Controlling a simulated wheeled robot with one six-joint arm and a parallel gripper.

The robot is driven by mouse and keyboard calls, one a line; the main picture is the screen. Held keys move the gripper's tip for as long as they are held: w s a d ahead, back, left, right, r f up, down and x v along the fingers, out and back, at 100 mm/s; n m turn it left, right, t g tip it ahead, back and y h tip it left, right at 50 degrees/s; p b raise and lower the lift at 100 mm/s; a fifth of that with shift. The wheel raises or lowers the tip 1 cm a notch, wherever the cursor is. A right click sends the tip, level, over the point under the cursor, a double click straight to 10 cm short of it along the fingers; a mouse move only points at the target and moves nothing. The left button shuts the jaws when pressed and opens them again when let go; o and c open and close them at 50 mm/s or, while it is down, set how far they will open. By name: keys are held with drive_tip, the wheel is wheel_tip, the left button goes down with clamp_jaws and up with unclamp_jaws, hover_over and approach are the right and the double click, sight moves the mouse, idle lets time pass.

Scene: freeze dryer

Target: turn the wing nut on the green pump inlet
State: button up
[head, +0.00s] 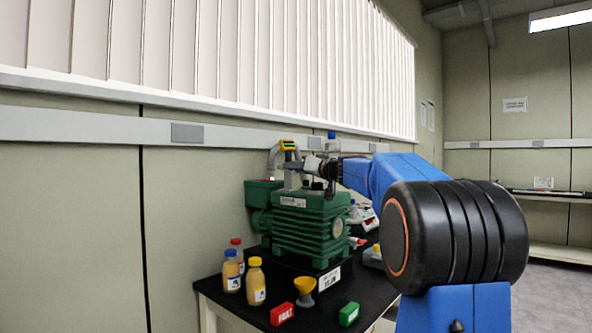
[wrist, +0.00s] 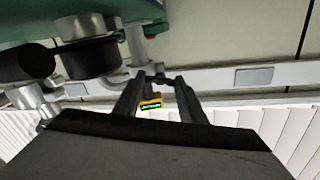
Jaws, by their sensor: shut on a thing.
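The green pump (head: 305,225) stands on the black bench top, with its inlet pipework rising from its top. My gripper (head: 292,166) reaches in from the right above the pump, at the inlet. In the wrist view, the two dark fingers of my gripper (wrist: 160,82) are on either side of a small dark piece (wrist: 160,77), which appears to be the wing nut. The fingers look shut on it. The wing nut cannot be made out in the head view, where the gripper and fittings cover it. The pump's green body (wrist: 90,17) shows at the top of the wrist view.
A yellow-topped device (head: 288,144) stands just behind my gripper. Several bottles (head: 256,281), a yellow funnel (head: 305,287), a red block (head: 282,314) and a green block (head: 349,314) stand at the front of the bench (head: 225,297). The wall is close behind.

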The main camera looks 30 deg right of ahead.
drive_tip(key=m, duration=1.1)
drive_tip(key=shift+d, duration=0.1)
drive_tip(key=m, duration=0.4)
drive_tip(key=shift+f+m, duration=0.1)
drive_tip(key=shift+m, duration=0.2)
drive_tip(key=m, duration=0.3)
drive_tip(key=shift+m, duration=0.3)
drive_tip(key=m, duration=0.3)
drive_tip(key=shift+f+m, duration=0.1)
drive_tip(key=shift+m, duration=0.2)
drive_tip(key=m, duration=0.6)
drive_tip(key=shift+m, duration=0.3)
